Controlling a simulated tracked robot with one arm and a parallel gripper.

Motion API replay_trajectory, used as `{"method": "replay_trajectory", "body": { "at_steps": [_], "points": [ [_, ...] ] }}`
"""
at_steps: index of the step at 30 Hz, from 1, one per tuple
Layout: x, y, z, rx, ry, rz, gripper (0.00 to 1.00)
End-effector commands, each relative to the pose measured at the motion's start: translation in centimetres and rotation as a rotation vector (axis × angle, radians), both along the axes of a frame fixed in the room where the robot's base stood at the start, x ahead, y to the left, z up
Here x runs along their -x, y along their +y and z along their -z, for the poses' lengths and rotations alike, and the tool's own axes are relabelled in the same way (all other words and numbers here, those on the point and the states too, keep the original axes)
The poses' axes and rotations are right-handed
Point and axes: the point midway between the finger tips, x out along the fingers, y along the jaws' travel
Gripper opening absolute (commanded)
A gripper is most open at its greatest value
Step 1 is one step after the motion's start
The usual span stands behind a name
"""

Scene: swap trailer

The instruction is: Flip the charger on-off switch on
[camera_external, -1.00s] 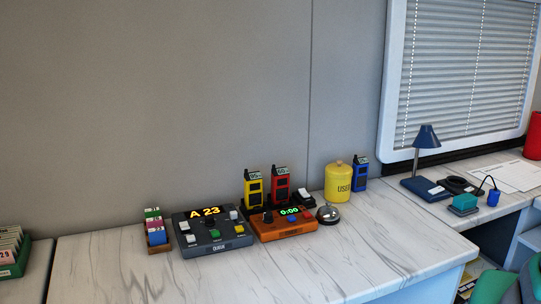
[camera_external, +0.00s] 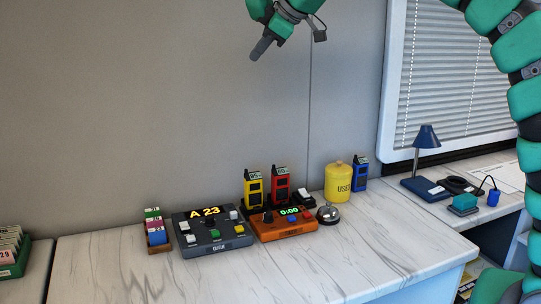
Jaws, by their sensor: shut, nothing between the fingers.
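The charger (camera_external: 311,203) is a dark base at the back of the marble counter. A yellow radio (camera_external: 254,187) and a red radio (camera_external: 281,184) stand at it. A pale switch (camera_external: 304,194) shows at its right end; its on or off position is too small to tell. The orange timer box in front hides part of the charger. My gripper (camera_external: 260,48) is in the air at the top, well above the charger and slightly left of the switch. Its fingers are shut, pointing down-left, with nothing in them.
The orange timer box (camera_external: 283,230) and a bell (camera_external: 328,214) stand close in front of the charger. A grey queue box (camera_external: 215,240) is at left. A yellow canister (camera_external: 339,182) and a blue radio (camera_external: 360,174) are at right. The counter's front is clear.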

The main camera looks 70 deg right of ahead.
Motion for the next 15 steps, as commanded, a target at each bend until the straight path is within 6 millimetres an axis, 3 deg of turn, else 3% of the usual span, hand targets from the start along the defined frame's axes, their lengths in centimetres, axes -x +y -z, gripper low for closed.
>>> {"method": "replay_trajectory", "body": {
  "at_steps": [1, 8, 15],
  "points": [
    [-0.3, -1.5, 1.3, 0.005, 0.024, -0.008, 0.00],
    [-0.5, -7.3, 7.2, 0.025, 0.133, -0.073, 0.00],
    [0.5, -13.2, 13.7, 0.025, 0.233, -0.148, 0.00]
  ]
}}
